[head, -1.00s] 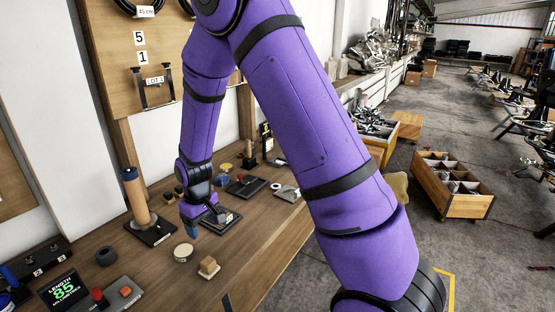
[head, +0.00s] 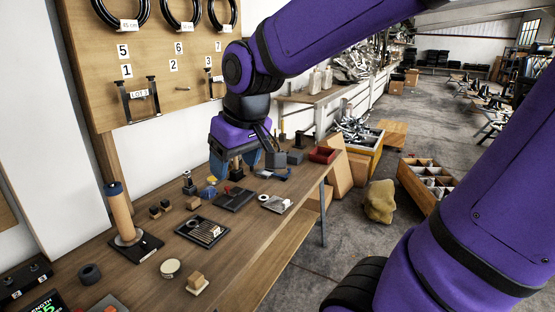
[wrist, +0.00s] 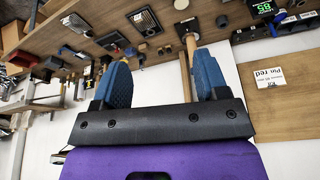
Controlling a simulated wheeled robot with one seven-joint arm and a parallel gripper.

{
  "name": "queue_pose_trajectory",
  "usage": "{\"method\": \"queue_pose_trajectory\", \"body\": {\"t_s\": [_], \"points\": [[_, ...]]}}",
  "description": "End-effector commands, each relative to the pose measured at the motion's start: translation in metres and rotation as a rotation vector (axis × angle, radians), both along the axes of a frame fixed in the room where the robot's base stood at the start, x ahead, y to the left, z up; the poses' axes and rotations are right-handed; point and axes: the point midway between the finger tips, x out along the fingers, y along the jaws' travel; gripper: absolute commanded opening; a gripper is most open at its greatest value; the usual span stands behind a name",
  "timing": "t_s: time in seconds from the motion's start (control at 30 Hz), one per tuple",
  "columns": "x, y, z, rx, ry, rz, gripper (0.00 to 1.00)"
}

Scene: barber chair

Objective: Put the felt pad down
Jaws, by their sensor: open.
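My gripper (head: 236,160) is above the far part of the workbench in the head view, its blue fingers pointing down. In the wrist view my gripper (wrist: 160,75) has its two blue fingers wide apart with nothing held between them. I cannot tell for certain which item is the felt pad. A pale round disc (head: 170,268) lies flat on the bench near the front, well away from my gripper. Beside it a small wooden block (head: 196,280) sits on a pale square base. A dark tray (head: 203,231) with several strips lies behind them.
The workbench (head: 235,262) carries an upright wooden roller (head: 120,212) on a dark base, a black plate (head: 235,198), a red bin (head: 323,154) and several small items. A pegboard (head: 150,55) stands behind. Bare wood shows along the bench's front right.

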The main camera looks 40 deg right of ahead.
Motion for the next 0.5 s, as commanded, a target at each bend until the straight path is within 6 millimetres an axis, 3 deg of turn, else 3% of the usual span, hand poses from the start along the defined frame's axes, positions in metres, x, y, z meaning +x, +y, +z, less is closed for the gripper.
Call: {"method": "queue_pose_trajectory", "body": {"t_s": [0.1,0.3,0.5], "points": [[-0.033,-0.005,0.016,0.002,-0.045,-0.025,0.67],[-0.079,-0.010,0.029,0.006,-0.095,-0.062,0.67],[-0.100,-0.012,0.031,0.007,-0.116,-0.082,0.67]]}}
